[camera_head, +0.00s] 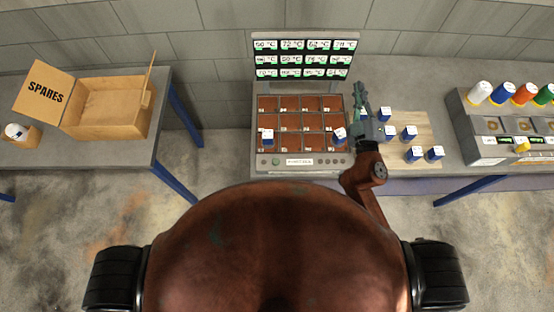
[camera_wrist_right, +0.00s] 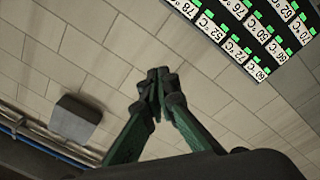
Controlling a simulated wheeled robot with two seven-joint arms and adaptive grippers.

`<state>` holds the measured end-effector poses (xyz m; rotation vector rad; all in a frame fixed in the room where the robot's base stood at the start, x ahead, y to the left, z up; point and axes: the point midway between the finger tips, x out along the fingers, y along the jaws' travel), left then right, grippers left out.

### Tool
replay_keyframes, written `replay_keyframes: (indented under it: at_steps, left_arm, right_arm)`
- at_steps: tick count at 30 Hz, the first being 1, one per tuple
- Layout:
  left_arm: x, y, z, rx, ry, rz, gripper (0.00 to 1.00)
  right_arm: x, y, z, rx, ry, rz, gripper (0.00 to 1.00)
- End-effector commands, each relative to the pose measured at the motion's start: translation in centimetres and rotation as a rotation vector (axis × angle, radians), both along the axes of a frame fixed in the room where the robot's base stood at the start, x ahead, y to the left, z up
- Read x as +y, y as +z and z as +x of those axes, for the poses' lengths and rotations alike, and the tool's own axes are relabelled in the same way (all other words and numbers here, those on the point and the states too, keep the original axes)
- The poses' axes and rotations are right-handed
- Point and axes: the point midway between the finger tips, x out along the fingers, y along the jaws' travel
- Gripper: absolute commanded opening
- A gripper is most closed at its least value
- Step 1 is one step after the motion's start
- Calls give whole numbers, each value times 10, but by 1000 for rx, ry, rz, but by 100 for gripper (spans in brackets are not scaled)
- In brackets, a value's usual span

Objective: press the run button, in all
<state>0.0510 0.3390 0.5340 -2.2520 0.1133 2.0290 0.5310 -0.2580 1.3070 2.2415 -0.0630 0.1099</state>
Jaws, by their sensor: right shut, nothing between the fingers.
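The machine (camera_head: 258,130) stands on the middle bench, with a grid of brown cells on top and a display of temperature readings (camera_head: 305,60) behind it. A small green round button (camera_head: 276,161) sits at the left of its front strip, beside a white label (camera_head: 299,162) too small to read. My right gripper (camera_head: 358,92) is above the machine's right edge, fingers pointing toward the wall, well right of the green button and apart from it. Its fingertips meet in the wrist view (camera_wrist_right: 158,78), shut and empty. My left gripper is not in view.
Blue blocks with white tops stand in two front cells (camera_head: 267,137), (camera_head: 340,135); several more stand on a beige mat (camera_head: 420,125) at right. A rack of coloured-capped containers (camera_head: 480,92) is far right. An open SPARES box (camera_head: 105,105) is on the left table.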

Motion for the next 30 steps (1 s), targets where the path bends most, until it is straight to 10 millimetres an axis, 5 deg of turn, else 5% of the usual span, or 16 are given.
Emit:
replay_keyframes:
  at_steps: [3, 8, 11, 15, 19, 24, 30]
  left_arm:
    - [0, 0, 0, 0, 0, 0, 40]
    - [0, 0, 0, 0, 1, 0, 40]
    - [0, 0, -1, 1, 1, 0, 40]
    - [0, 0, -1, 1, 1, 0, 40]
    - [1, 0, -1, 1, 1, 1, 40]
    - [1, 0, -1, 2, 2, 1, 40]
    - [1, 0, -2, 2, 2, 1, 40]
  right_arm:
    - [70, 39, 3, -160, 179, -181, 0]
    - [174, 51, -15, -332, 450, -463, 0]
    - [234, 30, -35, -405, 636, -666, 0]
    - [292, -36, -64, -445, 900, -984, 0]
    - [304, -116, -79, -402, 1112, -1280, 0]
    - [278, -196, -80, -287, 1285, -1568, 0]
    - [251, -235, -76, -194, 1359, -1718, 0]
